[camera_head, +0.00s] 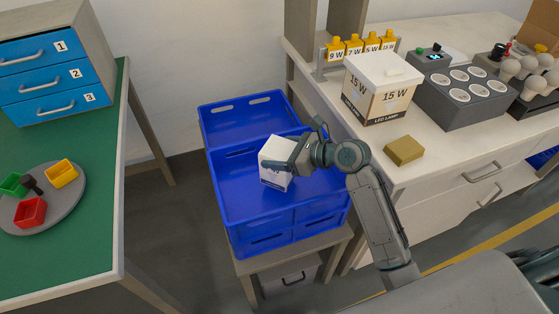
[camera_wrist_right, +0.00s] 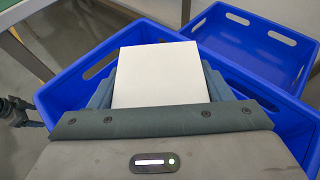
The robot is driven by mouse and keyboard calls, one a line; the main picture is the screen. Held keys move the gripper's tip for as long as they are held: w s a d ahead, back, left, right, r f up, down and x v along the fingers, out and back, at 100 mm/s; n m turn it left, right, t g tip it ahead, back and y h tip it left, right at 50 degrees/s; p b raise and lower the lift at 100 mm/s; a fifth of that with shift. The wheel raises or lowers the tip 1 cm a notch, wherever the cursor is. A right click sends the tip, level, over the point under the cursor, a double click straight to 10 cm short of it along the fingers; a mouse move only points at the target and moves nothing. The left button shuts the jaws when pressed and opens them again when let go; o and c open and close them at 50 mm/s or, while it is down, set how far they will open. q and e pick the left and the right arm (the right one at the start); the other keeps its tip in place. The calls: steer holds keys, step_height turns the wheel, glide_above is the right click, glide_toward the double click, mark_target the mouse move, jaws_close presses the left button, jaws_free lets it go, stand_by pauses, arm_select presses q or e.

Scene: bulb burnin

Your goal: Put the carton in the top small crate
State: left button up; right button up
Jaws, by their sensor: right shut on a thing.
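My right gripper (camera_head: 284,165) is shut on a white carton (camera_head: 276,150), one finger showing along its side. The carton is tilted over the front blue crate (camera_head: 226,205); I cannot tell whether it touches the crate floor. In the right wrist view the carton (camera_wrist_right: 155,75) is a plain white face between the fingers, with the blue crate (camera_wrist_right: 75,85) around it. A second blue crate (camera_head: 207,128) stands behind the front one. My left gripper is not in the head view.
The blue crates stand on a low stand (camera_head: 310,256). At right, a white counter (camera_head: 440,155) holds a 15 W lamp box (camera_head: 372,108), a grey socket block (camera_head: 480,118) and a tan block (camera_head: 404,150). At left, a green table (camera_head: 85,215) holds blue drawers (camera_head: 50,85) and a round tray (camera_head: 75,198).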

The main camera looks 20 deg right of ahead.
step_height(320, 180, down, 3)
steer(key=shift+r, duration=0.1)
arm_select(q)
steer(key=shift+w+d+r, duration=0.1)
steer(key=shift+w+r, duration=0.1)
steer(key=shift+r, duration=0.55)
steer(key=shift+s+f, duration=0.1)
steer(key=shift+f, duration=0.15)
arm_select(e)
steer(key=o, duration=1.2)
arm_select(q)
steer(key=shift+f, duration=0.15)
